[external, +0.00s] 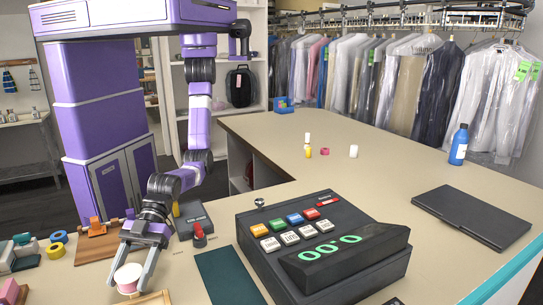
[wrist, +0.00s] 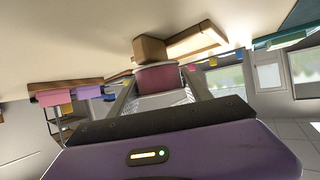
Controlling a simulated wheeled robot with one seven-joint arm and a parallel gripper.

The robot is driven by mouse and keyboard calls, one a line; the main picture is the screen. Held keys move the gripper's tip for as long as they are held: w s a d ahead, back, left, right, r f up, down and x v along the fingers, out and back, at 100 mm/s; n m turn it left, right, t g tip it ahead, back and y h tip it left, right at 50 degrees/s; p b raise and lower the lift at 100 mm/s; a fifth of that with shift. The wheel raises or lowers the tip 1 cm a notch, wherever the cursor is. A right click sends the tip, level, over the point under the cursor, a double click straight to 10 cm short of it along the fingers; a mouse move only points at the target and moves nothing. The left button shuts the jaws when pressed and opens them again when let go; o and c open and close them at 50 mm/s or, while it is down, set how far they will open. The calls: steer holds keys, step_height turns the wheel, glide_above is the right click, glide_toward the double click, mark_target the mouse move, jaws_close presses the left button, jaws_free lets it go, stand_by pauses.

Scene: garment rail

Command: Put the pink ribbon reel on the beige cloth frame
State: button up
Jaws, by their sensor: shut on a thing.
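The pink ribbon reel (external: 128,279), with a white top and a pink band, is between the fingers of my gripper (external: 134,272) at the front left of the counter. My gripper is shut on it. In the wrist view the reel (wrist: 158,78) shows its pink side between the two fingers. The beige cloth frame (external: 150,298) has a wooden rim and lies at the bottom edge of the external view, partly cut off, close to the reel. A wooden-rimmed frame (wrist: 205,38) also shows beyond the reel in the wrist view. I cannot tell whether reel and frame touch.
A brown block (wrist: 150,48) stands right by the reel in the wrist view. A dark green mat (external: 230,277) and a black cash register (external: 320,245) lie to the right. A red-knobbed stamp (external: 199,236) stands behind. Yellow and blue tape rolls (external: 56,250) lie left.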

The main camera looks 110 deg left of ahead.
steer(key=shift+f, duration=0.15)
steer(key=o, duration=1.4)
steer(key=shift+r, duration=0.25)
steer(key=shift+a, duration=0.35)
steer(key=v, duration=1.1)
steer(key=shift+s+a+b, duration=0.1)
steer(key=shift+b, duration=0.2)
steer(key=shift+r, duration=0.1)
